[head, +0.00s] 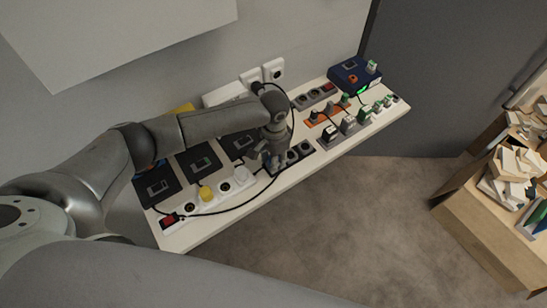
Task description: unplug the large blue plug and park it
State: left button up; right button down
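My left arm reaches over the shelf, and my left gripper (275,157) points down at the near end of a dark power strip (305,147). Its fingers are small and dark here, so I cannot tell whether they are open or shut. A small bluish patch shows at the fingertips, but I cannot make out whether it is the large blue plug or part of the gripper. No other large blue plug stands out clearly. My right gripper is not in view.
An orange strip (325,114), several green-and-white plugs and a dark blue box (352,76) stand farther right. A filled carton (487,228) stands at right; floor between is clear.

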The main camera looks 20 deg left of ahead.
pick_arm(q)
jog(key=o, duration=0.4)
jog(key=shift+r, duration=0.15)
notch_tip(320, 180, up, 12)
jog(key=shift+f, duration=0.15)
